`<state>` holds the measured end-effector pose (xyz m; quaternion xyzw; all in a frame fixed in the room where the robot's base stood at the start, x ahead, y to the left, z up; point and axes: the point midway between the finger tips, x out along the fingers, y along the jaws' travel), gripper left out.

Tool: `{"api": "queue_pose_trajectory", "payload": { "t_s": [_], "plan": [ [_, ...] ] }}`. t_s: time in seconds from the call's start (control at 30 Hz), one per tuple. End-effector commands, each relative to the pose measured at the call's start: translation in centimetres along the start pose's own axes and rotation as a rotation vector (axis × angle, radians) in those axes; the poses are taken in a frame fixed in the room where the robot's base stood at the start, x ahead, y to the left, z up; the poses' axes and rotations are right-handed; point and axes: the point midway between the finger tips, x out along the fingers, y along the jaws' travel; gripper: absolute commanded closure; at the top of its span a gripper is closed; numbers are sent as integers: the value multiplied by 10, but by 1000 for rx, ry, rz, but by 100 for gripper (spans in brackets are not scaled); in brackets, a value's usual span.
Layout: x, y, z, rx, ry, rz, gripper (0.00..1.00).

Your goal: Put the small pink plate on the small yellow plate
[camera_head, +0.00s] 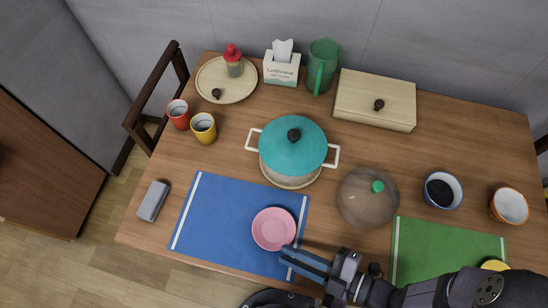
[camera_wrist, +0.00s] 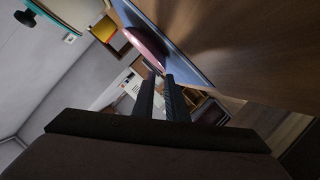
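The small pink plate (camera_head: 273,229) lies on the blue mat, near its right front part. It also shows in the wrist view (camera_wrist: 146,43), just beyond the fingertips. My gripper (camera_head: 284,254) is low at the plate's front right edge, with its fingers pointing toward it. In the wrist view the two fingers (camera_wrist: 161,76) stand a small gap apart, and the plate's rim is close to the tips. I cannot tell whether the rim is between them. The small yellow plate (camera_head: 495,265) is on the green mat at the far right, mostly hidden by my arm.
The blue mat (camera_head: 215,215) and green mat (camera_head: 440,245) lie along the front edge. A glass dome lid (camera_head: 366,200) and a teal-lidded pot (camera_head: 293,145) stand behind. A blue-rimmed cup (camera_head: 442,191) and an orange cup (camera_head: 509,206) stand right, behind the green mat.

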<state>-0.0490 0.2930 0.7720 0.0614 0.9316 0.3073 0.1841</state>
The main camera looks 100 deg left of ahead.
Motion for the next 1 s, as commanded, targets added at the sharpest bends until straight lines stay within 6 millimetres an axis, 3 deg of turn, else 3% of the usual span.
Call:
{"api": "queue_pose_trajectory", "payload": {
  "t_s": [0.27,0.7,1.0],
  "plan": [
    [9,-1,0,0,-1,-1,88],
    [53,-4,0,-1,0,-3,88],
    [57,-3,1,-1,-3,0,88]
  ]
}}
